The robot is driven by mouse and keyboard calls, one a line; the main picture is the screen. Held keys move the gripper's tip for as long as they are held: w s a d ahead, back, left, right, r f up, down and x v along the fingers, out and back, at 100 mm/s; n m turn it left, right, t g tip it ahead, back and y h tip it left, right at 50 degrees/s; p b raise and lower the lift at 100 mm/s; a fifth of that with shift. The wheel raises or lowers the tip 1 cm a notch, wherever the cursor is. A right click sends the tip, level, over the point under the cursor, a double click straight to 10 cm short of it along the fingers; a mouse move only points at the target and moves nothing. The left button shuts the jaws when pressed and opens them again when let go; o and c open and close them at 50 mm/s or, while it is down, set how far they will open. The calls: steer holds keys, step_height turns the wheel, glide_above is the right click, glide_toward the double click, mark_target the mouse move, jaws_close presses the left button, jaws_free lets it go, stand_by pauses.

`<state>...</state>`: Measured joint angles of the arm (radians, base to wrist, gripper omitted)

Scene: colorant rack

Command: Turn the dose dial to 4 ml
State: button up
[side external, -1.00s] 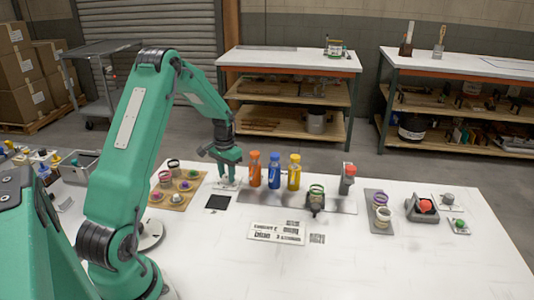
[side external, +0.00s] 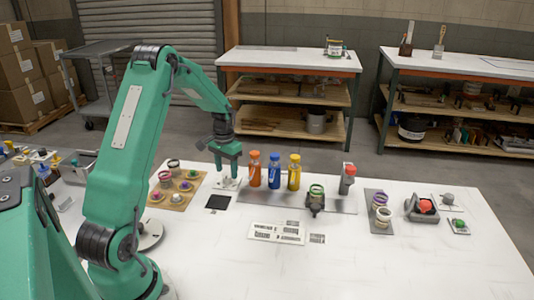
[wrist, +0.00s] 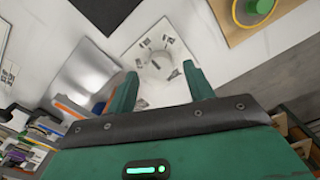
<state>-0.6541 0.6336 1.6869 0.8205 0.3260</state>
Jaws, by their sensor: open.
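The dose dial (wrist: 157,66) is a round white knob on a pale square plate with small printed marks around it. A small dark mark shows on the knob, but the numbers are too small to read. In the side view the dial's plate (side external: 226,184) lies on the white table, left of the bottles. My gripper (side external: 228,174) points down just above it, with a small gap. In the wrist view my gripper (wrist: 160,71) is open, its two green fingers on either side of the dial, holding nothing.
Orange (side external: 254,169), blue (side external: 274,170) and yellow (side external: 294,172) bottles stand close to the right of my gripper. A tan board (side external: 158,200) with several small pots lies to the left. A black square (side external: 218,202) lies in front. The table's front right is clear.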

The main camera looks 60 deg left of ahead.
mark_target(228, 176)
steer(key=shift+r, duration=2.9)
steer(key=shift+d+r, duration=0.2)
steer(key=s+d+r+m+t, duration=0.1)
steer(key=s+d+r, duration=0.1)
steer(key=d+r, duration=0.5)
steer(key=s+d+r+m+t, duration=0.1)
steer(key=s+d+r, duration=0.1)
steer(key=d+r, duration=0.6)
steer(key=s+d+m+t, duration=0.1)
steer(key=s+d+t, duration=0.2)
steer(key=s+d, duration=0.9)
steer(key=d, duration=0.2)
steer(key=shift+s+d+m+t, duration=0.3)
steer(key=shift+s+m, duration=0.1)
